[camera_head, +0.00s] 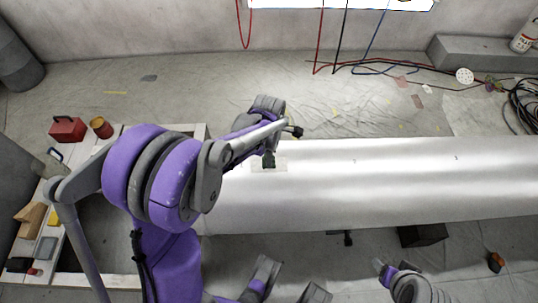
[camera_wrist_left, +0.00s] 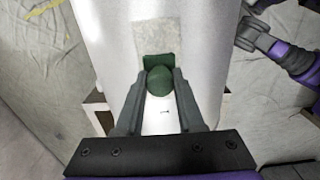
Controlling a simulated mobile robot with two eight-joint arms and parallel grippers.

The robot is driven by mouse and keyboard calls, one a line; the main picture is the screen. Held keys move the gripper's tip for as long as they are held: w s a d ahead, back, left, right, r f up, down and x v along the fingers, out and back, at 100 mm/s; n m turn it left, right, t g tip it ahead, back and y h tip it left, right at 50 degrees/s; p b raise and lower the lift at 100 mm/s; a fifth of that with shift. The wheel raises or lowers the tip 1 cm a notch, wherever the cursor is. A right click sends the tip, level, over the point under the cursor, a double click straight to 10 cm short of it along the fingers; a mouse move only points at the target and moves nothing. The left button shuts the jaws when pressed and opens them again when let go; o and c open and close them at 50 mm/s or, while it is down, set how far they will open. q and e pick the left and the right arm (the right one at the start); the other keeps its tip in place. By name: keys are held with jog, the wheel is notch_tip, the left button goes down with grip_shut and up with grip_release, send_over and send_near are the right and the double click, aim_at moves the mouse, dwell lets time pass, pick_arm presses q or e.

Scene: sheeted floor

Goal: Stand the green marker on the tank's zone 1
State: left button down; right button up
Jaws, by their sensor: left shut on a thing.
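The silver tank (camera_head: 400,180) lies on its side, its long rounded body running across the right half of the head view. My left gripper (camera_head: 268,150) reaches down over its left part and is shut on the green marker (camera_head: 268,163). In the left wrist view the marker (camera_wrist_left: 159,80) has a rounded top and a squarish dark green base, between the two fingers (camera_wrist_left: 160,92). A pale rough square patch (camera_wrist_left: 155,38) on the tank lies just beyond the marker, whose base overlaps its near edge. I cannot tell whether the base touches the tank. No zone number is readable.
A table at the left holds a red box (camera_head: 67,129), an orange-brown cup (camera_head: 101,127) and a wooden block (camera_head: 30,217). Cables (camera_head: 370,68) run over the floor behind the tank. A dark box (camera_head: 423,235) sits in front of it. The tank's top is clear to the right.

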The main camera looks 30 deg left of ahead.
pick_arm(q)
jog(key=shift+f, duration=0.15)
jog(key=c, duration=0.5)
grip_release()
jog(key=shift+r, duration=0.25)
notch_tip(320, 180, up, 11)
jog(key=p, duration=0.2)
jog(key=s+d+m+t, duration=0.1)
jog(key=s+d+m, duration=0.1)
jog(key=s+m, duration=0.3)
jog(key=s+d+m+t, duration=0.2)
jog(key=s+m, duration=0.4)
jog(key=m, duration=0.5)
jog(key=s+d+m+t, duration=0.1)
jog(key=s+d+m, duration=0.1)
jog(key=s+m, duration=0.4)
jog(key=shift+s+d+f+m+t, duration=0.1)
jog(key=shift+s+d+m+t, duration=0.1)
jog(key=shift+m, duration=0.4)
jog(key=shift+s+d+f+m+t, duration=0.1)
jog(key=shift+d+m+t, duration=0.1)
jog(key=shift+m, duration=0.4)
